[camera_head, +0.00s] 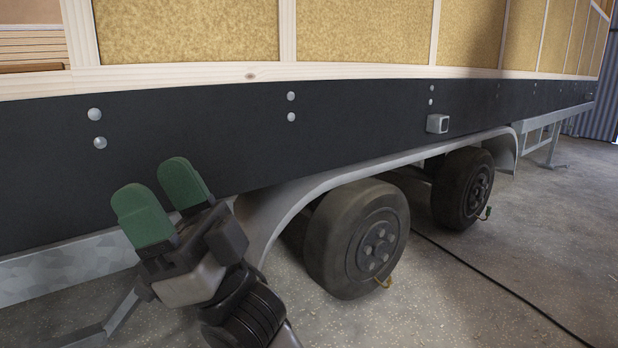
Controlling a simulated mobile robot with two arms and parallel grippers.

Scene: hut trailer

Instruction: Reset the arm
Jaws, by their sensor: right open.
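My right gripper (163,203) shows at the lower left, with two green finger pads spread apart and nothing between them. Its arm comes up from the bottom edge. It is in front of the trailer's black side beam (230,130); whether it touches the beam cannot be told, but a gap seems to show. My left gripper is out of the frame.
The trailer has wooden framing with tan panels (365,32) above the beam. A grey fender (330,178) arches over two black wheels, a near wheel (340,245) and a far wheel (455,185). A black cable (490,290) crosses the concrete floor (540,240), which is otherwise open at right.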

